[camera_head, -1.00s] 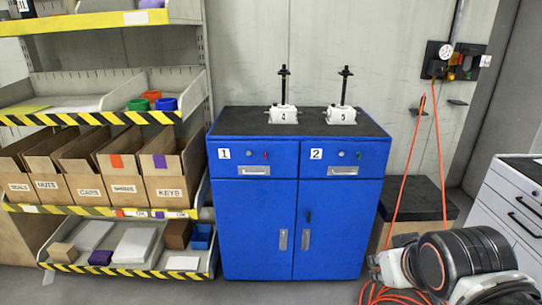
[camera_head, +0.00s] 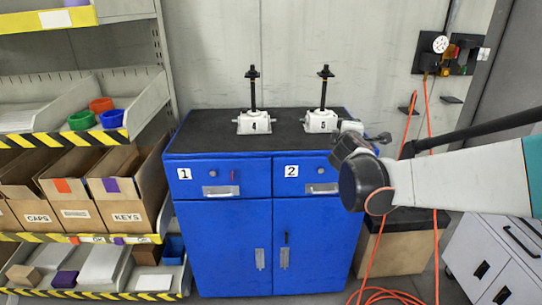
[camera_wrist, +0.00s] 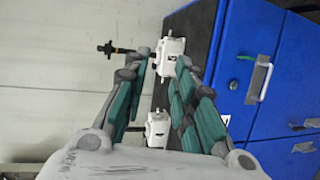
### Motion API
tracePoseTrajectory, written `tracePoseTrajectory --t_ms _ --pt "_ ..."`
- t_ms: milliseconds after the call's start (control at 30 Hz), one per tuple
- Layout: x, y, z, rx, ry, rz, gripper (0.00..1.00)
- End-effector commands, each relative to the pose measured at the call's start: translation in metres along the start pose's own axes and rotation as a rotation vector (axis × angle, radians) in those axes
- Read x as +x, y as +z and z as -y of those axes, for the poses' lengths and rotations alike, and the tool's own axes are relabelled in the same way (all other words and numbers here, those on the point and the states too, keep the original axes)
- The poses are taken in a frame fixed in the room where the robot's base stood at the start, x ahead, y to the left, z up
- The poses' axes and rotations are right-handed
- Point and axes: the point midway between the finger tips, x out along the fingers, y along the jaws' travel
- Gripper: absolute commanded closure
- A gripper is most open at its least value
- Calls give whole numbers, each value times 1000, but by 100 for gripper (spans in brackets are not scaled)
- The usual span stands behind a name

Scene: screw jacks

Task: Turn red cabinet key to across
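The blue cabinet (camera_head: 218,235) stands in the middle of the head view, with drawers labelled 1 and 2. A small red key (camera_head: 233,176) shows on drawer 1, right of a round silver lock (camera_head: 208,174). In the wrist view, which is turned sideways, a small green key (camera_wrist: 233,85) shows on the nearer drawer.
Two white screw jacks, 4 (camera_head: 254,122) and 5 (camera_head: 319,121), stand on the cabinet's dark top. A shelf with boxes (camera_head: 140,200) is at the left. Red hoses (camera_head: 432,180) hang at the right. The floor before the cabinet is clear.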

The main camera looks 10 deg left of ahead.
Motion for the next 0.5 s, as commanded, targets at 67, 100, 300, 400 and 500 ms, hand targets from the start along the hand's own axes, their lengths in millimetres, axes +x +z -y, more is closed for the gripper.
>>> tracePoseTrajectory --t_ms 67,100,300,400,500 --pt "9 -45 24 -159 19 -40 75" --pt "12 -66 37 -247 31 -54 75" --pt "10 -166 106 -676 112 -112 75" --pt "0 -214 143 -887 169 -131 75" --pt "-16 -259 182 -1091 235 -142 75"
